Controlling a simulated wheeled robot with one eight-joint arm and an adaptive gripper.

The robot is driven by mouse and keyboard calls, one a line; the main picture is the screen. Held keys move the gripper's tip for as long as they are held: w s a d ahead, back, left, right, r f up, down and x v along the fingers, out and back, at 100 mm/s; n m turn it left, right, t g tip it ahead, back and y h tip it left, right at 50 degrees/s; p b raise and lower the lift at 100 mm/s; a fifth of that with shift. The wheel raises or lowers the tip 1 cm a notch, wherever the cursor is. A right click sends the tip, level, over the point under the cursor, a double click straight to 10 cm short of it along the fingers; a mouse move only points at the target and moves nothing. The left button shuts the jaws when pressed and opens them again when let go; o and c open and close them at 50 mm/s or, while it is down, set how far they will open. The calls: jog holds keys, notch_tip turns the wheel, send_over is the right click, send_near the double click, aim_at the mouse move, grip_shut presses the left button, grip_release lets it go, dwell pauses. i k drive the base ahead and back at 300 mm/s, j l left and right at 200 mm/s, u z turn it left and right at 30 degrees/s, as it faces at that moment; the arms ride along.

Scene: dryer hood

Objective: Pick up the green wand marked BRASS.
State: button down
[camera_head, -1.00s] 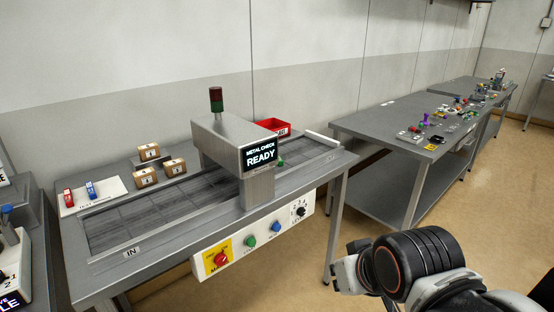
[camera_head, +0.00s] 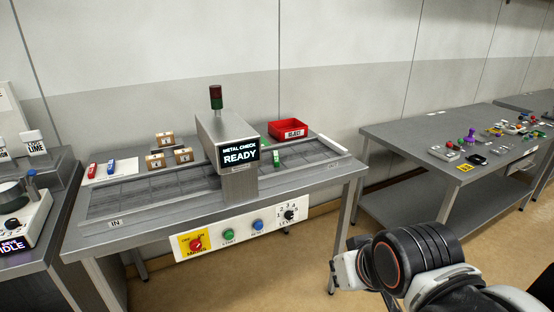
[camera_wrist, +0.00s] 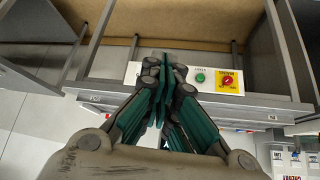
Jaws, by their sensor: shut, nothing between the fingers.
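A small green wand-like piece (camera_head: 277,157) lies on the right, outgoing part of the conveyor, just right of the metal check head (camera_head: 227,150) and in front of the red reject bin. Its marking is too small to read. A red wand (camera_head: 92,171) and a blue wand (camera_head: 111,167) lie on a white mat at the conveyor's left end. My gripper (camera_wrist: 165,68) shows in the wrist view with its fingers together and empty, over the bench's front panel. In the head view my arm is at the lower right, away from the green piece, and the fingertips are not seen.
The red bin (camera_head: 288,129) stands behind the conveyor. Several boxes (camera_head: 183,155) stand behind its left part. A control panel (camera_head: 240,232) hangs on the bench front. A second table (camera_head: 400,135) with small items stands right. Floor between the tables is open.

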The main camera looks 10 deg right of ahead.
aim_at(276, 161)
jog(key=u, duration=0.25)
jog(key=i+l+u, duration=0.2)
jog(key=l, duration=0.15)
jog(key=i+l+u, duration=0.2)
jog(key=l, duration=0.15)
jog(key=l+u, duration=0.2)
jog(key=l, duration=0.15)
jog(key=l+u, duration=0.2)
jog(key=l, duration=0.25)
jog(key=i+l, duration=0.1)
jog(key=l, duration=0.45)
jog(key=i+l, duration=0.1)
jog(key=l, duration=0.45)
jog(key=i+l+u, duration=0.1)
jog(key=l, duration=1)
jog(key=i, duration=0.05)
